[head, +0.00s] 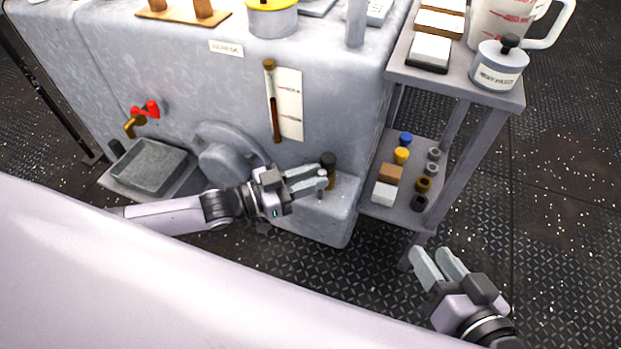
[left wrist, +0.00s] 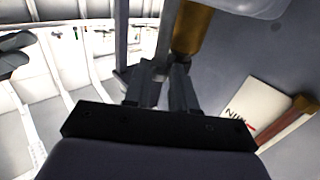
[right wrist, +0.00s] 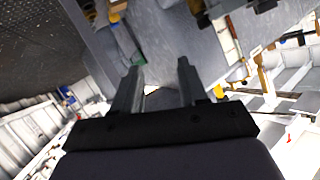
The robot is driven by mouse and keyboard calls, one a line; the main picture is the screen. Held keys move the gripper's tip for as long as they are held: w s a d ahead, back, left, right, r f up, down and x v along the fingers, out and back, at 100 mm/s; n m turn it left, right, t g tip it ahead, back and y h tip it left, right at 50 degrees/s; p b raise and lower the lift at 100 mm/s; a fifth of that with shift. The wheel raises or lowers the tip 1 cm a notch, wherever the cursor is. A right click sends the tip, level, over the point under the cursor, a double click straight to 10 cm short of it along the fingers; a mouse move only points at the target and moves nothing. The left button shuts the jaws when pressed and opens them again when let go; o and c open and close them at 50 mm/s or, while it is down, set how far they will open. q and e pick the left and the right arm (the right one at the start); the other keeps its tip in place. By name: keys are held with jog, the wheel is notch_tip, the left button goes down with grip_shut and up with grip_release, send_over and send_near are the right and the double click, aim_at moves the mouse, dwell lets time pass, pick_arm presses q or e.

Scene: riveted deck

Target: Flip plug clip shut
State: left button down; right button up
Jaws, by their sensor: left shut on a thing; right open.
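The drain plug (head: 330,182) is a brass body with a black cap, on a low ledge at the foot of the grey tank. Its brass barrel (left wrist: 192,30) fills the top of the left wrist view. My left gripper (head: 322,178) is shut beside the plug on a small metal piece, seemingly the plug clip (head: 321,173); my fingers hide most of it. The left fingertips (left wrist: 162,78) also show close to the barrel. I cannot tell the clip's angle. My right gripper (head: 438,256) is open and empty over the floor; its fingers (right wrist: 158,85) are apart.
The grey tank (head: 345,90) carries a sight gauge (head: 272,100), a round hatch (head: 222,160) and a red-handled tap (head: 146,110) over a tray (head: 150,166). A shelf stand (head: 455,85) right of the plug holds small parts. Floor in front is clear.

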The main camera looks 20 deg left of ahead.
pick_arm(q)
jog(key=shift+w+r, duration=0.15)
jog(key=shift+r, duration=0.05)
jog(key=c, duration=1)
grip_release()
jog(key=shift+d+f, duration=0.1)
jog(key=shift+s+a, duration=0.2)
jog(key=p+v, duration=0.2)
jog(key=v, duration=0.4)
jog(key=shift+s+a, duration=0.25)
pick_arm(e)
jog(key=shift+s+d+h, duration=0.3)
jog(key=shift+d+h, duration=0.3)
jog(key=shift+d, duration=0.2)
